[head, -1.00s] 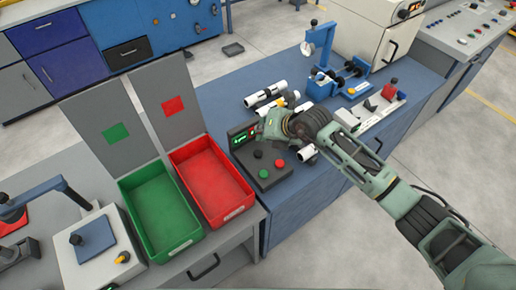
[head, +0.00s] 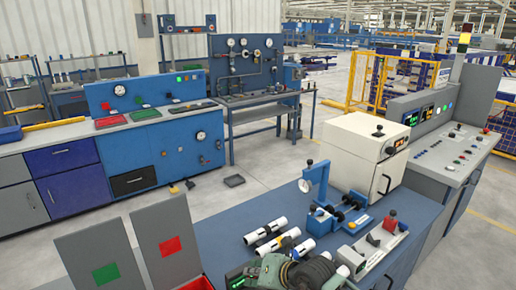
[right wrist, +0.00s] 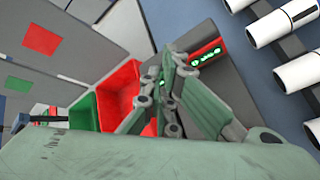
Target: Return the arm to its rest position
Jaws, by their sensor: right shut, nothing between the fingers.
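My right arm comes in at the bottom of the head view, with its green gripper (head: 268,272) low over the blue bench, next to a dark control box (head: 235,278) with a green display. In the right wrist view the gripper's fingers (right wrist: 175,58) are together and hold nothing. The control box (right wrist: 222,78) lies beyond them. White pipes with dark bands (head: 265,230) lie side by side on the bench behind the gripper. They also show at the upper right of the right wrist view (right wrist: 285,20). My left gripper is not in view.
A red bin (right wrist: 120,85) and a green bin (right wrist: 84,118) lie beyond the fingers in the right wrist view. A blue measuring fixture (head: 322,220) and a cream-coloured oven (head: 345,155) stand on the bench.

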